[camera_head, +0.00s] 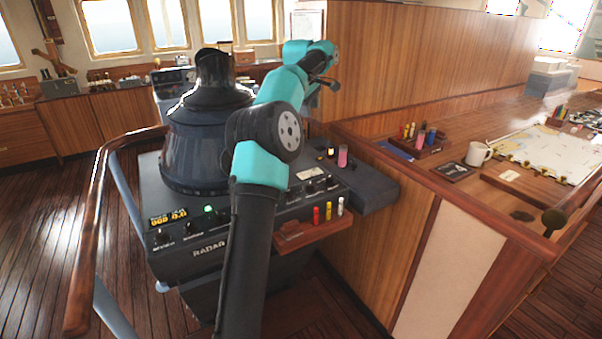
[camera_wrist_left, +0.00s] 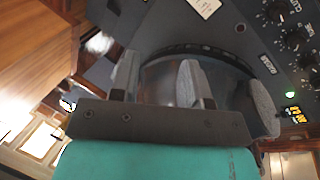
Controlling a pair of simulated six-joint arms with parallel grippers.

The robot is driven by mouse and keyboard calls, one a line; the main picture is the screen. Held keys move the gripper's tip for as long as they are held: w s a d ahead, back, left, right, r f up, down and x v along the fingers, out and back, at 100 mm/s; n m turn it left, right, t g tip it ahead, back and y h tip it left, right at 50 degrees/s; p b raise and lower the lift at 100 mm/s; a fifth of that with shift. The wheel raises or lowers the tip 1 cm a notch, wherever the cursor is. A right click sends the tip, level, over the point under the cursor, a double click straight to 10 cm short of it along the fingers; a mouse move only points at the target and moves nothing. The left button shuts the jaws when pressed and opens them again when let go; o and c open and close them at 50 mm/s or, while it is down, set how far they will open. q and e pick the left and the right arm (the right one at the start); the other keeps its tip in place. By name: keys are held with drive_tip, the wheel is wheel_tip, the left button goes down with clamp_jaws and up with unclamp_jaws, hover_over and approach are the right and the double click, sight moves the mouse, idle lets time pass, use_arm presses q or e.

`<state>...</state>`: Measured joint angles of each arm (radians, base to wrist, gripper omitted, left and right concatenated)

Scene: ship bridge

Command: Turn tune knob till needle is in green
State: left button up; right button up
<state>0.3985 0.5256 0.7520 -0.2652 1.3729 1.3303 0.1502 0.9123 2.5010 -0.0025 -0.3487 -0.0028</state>
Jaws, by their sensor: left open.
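The radar console (camera_head: 215,238) stands left of centre in the head view. Dark knobs line its front panel, including one at the left (camera_head: 162,239) and one toward the right (camera_head: 330,182). Their labels are too small to tell which is the tune knob. No needle or green band is readable. My left gripper (camera_head: 328,80) is open above and behind the console, apart from the panel. In the left wrist view, its pale fingers lie before the dark round hood, while several knobs (camera_wrist_left: 295,39) show at the upper right. My right gripper is not in view.
The large black viewing hood (camera_head: 205,130) rises from the console. A small rack (camera_head: 312,233) with coloured markers sits at its front edge. A wooden rail (camera_head: 90,200) curves along the left. A mug (camera_head: 478,154) and chart (camera_head: 545,150) are on the right table.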

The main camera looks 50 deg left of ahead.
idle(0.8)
use_arm(q)
drive_tip(key=shift+o, duration=1.4)
drive_tip(key=shift+s, duration=0.2)
drive_tip(key=s+d+f+m+g, duration=0.1)
drive_tip(key=s+d+f+g, duration=0.1)
drive_tip(key=s, duration=0.9)
drive_tip(key=s+d+f+m+g+h, duration=0.1)
drive_tip(key=s+d+f+m, duration=0.1)
drive_tip(key=s, duration=0.8)
wheel_tip(320, 180, down, 2)
drive_tip(key=shift+s+d+g, duration=0.35)
drive_tip(key=shift+d+g, duration=0.05)
drive_tip(key=shift+d, duration=0.15)
wheel_tip(320, 180, down, 17)
drive_tip(key=shift+f, duration=0.2)
